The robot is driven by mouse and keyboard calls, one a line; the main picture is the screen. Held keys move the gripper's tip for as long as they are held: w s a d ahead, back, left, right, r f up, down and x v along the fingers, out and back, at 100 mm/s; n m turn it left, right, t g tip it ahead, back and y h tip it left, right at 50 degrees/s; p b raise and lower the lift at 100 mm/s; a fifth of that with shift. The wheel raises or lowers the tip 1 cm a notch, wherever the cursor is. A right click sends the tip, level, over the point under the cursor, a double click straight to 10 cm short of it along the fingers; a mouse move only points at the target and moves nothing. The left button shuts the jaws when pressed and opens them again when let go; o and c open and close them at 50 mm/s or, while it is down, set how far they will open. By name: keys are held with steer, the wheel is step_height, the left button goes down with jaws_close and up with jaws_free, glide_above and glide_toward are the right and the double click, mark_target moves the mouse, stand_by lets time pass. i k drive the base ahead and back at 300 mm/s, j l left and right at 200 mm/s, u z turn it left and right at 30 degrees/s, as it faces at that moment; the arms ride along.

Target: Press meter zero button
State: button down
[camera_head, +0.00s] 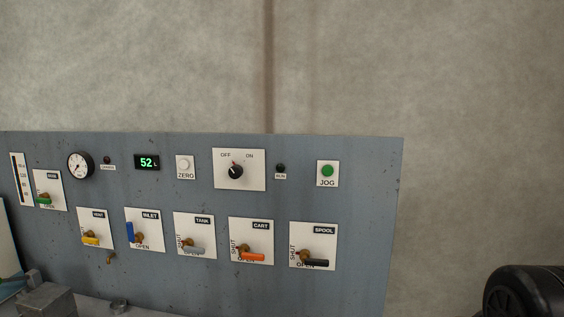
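The meter zero button (185,163) is a round white button on a white plate marked ZERO, on the upper row of the blue-grey panel (350,270). Nothing covers it. The meter display (147,162) just left of it is black and shows 52 L in green digits. My gripper is not in view.
Right of the button are an OFF/ON knob (236,171) and a green JOG button (328,171). A round gauge (80,165) is to the left. Several valves with coloured handles, such as the orange CART handle (252,257), line the row below. A dark rounded object (525,292) stands lower right.

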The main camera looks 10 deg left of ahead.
mark_target(184, 164)
steer(key=i+j, duration=0.1)
steer(key=j, duration=0.6)
steer(key=i+j, duration=0.1)
steer(key=j, duration=1.35)
steer(key=i+j, duration=0.15)
steer(key=j, duration=0.6)
steer(key=i+j, duration=0.1)
steer(key=j, duration=0.6)
